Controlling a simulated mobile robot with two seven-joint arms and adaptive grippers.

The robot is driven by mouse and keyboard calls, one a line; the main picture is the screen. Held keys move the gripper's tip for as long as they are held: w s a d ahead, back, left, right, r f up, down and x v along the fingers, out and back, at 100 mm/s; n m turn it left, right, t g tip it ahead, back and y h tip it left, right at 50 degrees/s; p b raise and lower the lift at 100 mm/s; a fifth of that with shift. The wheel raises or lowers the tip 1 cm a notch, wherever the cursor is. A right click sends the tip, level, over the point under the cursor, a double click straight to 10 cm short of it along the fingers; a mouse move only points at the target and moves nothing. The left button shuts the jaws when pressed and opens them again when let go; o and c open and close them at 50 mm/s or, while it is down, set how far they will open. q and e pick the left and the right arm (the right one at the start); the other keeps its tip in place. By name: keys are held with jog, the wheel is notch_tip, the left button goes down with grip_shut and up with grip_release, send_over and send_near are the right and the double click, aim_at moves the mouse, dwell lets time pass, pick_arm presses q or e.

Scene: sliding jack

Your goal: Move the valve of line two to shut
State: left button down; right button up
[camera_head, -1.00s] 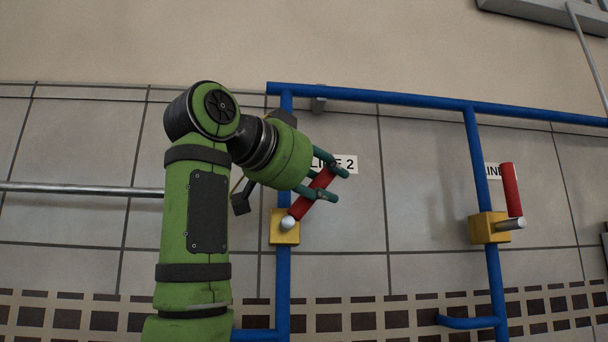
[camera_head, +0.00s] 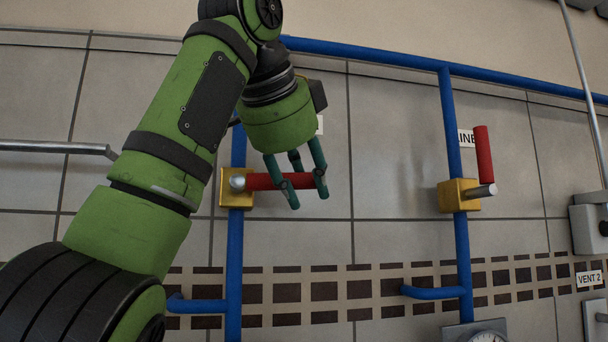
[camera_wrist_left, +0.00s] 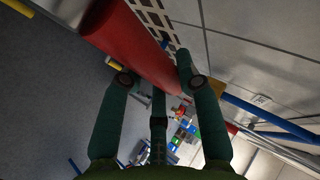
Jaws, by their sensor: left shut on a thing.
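The line two valve has a yellow body (camera_head: 231,200) on a vertical blue pipe (camera_head: 235,260) and a red handle (camera_head: 262,182) with a silver hub. The handle lies about level and points right, across the pipe. My left gripper (camera_head: 305,183) comes from above, shut on the outer part of the handle. In the left wrist view the red handle (camera_wrist_left: 130,45) runs between the fingers (camera_wrist_left: 155,82). The line two label (camera_head: 319,124) is almost wholly hidden behind my gripper. My right gripper is not in view.
A second valve (camera_head: 452,196) stands on the right pipe, its red handle (camera_head: 484,155) upright. A blue pipe (camera_head: 380,58) runs across the top. A gauge (camera_head: 487,337) and a grey box (camera_head: 590,225) are at right. The wall between the two valves is clear.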

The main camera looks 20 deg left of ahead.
pick_arm(q)
jog(key=shift+f, duration=0.5)
jog(key=shift+g, duration=0.3)
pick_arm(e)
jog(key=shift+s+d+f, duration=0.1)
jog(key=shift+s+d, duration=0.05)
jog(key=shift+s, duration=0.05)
pick_arm(q)
jog(key=shift+w+f+y, duration=0.1)
jog(key=shift+f+y, duration=0.05)
jog(key=shift+y, duration=0.15)
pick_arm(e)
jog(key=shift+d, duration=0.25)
pick_arm(q)
jog(key=c, duration=0.9)
grip_release()
jog(key=shift+o, duration=0.2)
jog(key=shift+w+a, duration=0.1)
jog(key=shift+a, duration=0.05)
jog(key=shift+r, duration=0.2)
jog(key=shift+r, duration=0.1)
